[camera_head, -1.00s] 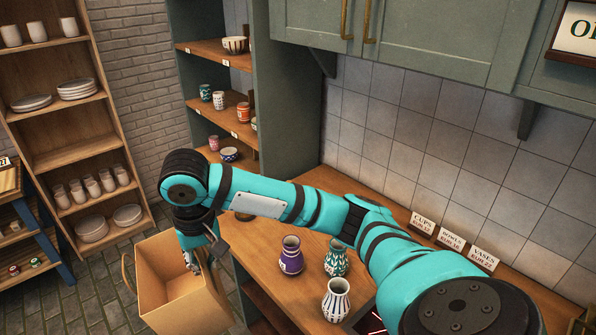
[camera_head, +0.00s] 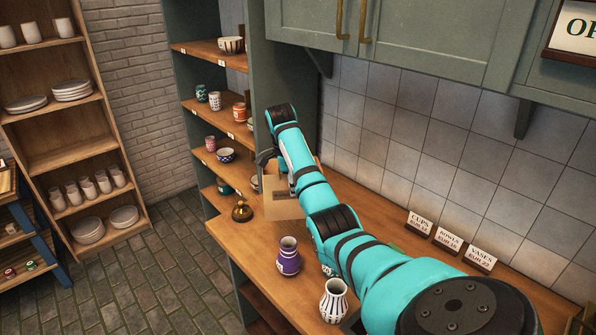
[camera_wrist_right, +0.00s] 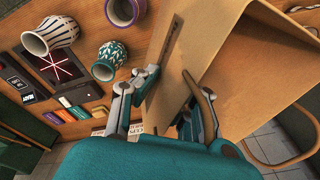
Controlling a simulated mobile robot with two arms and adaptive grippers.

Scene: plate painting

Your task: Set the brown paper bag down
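The brown paper bag (camera_head: 283,203) is over the far left part of the wooden counter, partly behind my right arm. I cannot tell whether its base touches the counter. In the right wrist view the open bag (camera_wrist_right: 240,75) fills the upper right, with one handle loop (camera_wrist_right: 275,160) at its lower right. My right gripper (camera_wrist_right: 168,78) has its fingers on either side of the bag's near wall, close to a handle, and appears shut on it. In the head view my right arm mostly hides this gripper (camera_head: 268,160). My left gripper is not in view.
A brass bell (camera_head: 242,211) stands left of the bag at the counter's edge. A purple vase (camera_head: 288,257) and a striped vase (camera_head: 334,300) stand nearer; a teal vase (camera_wrist_right: 108,60) shows in the wrist view. Shelves with pottery (camera_head: 222,115) rise behind. Price signs (camera_head: 448,241) line the wall.

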